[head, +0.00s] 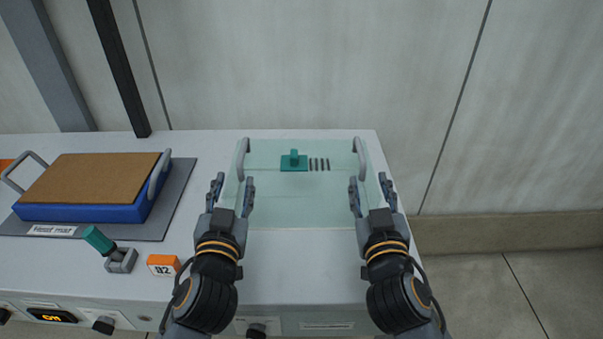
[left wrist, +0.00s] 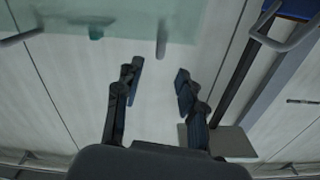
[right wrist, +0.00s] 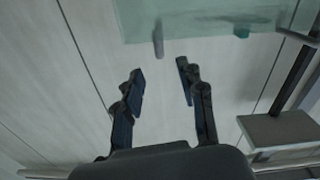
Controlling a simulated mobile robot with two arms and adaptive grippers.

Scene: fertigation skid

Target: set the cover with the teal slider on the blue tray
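The clear, pale green cover (head: 285,205) is on the right part of the white bench top. It carries a teal slider (head: 294,163), dark slots beside it, and a grey handle on each side: left handle (head: 241,158), right handle (head: 361,158). The blue tray (head: 85,213) with a brown top surface and two grey handles stands at the left. My left gripper (head: 233,183) is open and empty, just short of the left handle, which shows beyond its fingertips in the left wrist view (left wrist: 161,38). My right gripper (head: 370,183) is open likewise, short of the right handle (right wrist: 158,38).
The tray sits on a dark grey mat (head: 176,190) with a label. A teal-handled lever (head: 100,240) and an orange tag marked 02 (head: 163,265) stand between tray and cover, near the front. A dark post (head: 118,70) rises behind the bench. Knobs line the front face.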

